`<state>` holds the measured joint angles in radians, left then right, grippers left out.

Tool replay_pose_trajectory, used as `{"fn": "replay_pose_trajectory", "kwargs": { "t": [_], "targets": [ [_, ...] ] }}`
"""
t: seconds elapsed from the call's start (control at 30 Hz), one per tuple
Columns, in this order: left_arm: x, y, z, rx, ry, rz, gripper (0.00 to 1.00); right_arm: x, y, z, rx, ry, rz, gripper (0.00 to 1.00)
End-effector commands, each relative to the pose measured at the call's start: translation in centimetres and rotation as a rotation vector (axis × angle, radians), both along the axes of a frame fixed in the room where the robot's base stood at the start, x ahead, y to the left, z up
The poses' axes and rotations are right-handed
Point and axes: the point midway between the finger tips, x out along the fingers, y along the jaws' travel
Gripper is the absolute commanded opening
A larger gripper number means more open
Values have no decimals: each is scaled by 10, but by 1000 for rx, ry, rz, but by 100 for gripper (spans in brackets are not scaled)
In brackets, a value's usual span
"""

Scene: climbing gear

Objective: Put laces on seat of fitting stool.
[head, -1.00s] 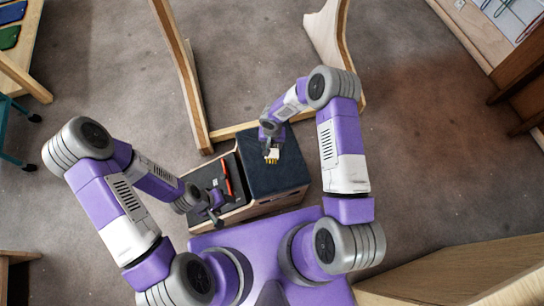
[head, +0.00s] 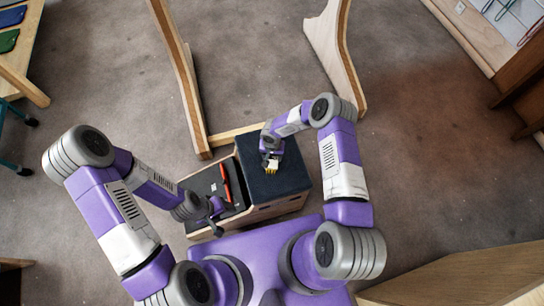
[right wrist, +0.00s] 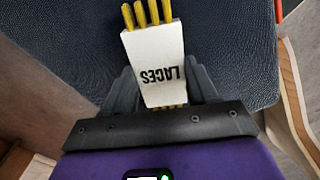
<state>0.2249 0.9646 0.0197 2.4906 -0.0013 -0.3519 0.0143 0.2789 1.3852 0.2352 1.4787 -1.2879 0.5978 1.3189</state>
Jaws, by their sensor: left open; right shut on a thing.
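The fitting stool stands just in front of me, with a dark blue padded seat (head: 290,180) on a wooden body. The laces (head: 273,169) are a white packet with yellow ends. My right gripper (head: 271,162) is shut on the packet over the seat. In the right wrist view the packet (right wrist: 155,60), marked LACES, sits between the two fingers, with the seat (right wrist: 60,55) behind it. I cannot tell whether the packet touches the seat. My left gripper (head: 214,216) is open and empty, at the near left part of the stool.
The stool's lower black part (head: 207,183) carries a red bar (head: 226,182), left of the seat. A wooden frame (head: 185,85) stands behind the stool. A wooden panel (head: 460,275) is at the near right. Grey carpet is free on both sides.

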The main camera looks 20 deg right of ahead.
Motion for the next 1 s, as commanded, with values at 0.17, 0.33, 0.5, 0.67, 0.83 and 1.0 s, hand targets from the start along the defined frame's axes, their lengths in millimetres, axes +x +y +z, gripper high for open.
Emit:
{"fn": "replay_pose_trajectory", "kwargs": {
  "t": [0.17, 0.33, 0.5, 0.67, 0.83, 1.0],
  "targets": [
    [0, 0, 0, 0, 0, 0, 59, 1, 0, 1, 1, -1, 1, 29],
    [0, 0, -2, 0, 0, 0, 59, 0, 0, -1, 1, 0, 1, 66],
    [0, 0, -2, 0, 0, 0, 59, 0, 0, -1, 1, -1, 1, 83],
    [0, 0, -2, 0, 0, 0, 59, 0, 0, -1, 1, -1, 1, 83],
    [0, 0, 4, 0, 0, 0, 59, 0, 0, 4, 1, -1, 0, 83],
    [0, 0, 14, 0, 0, 0, 59, 2, 0, 38, 0, -4, 2, 83]
  ]
}}
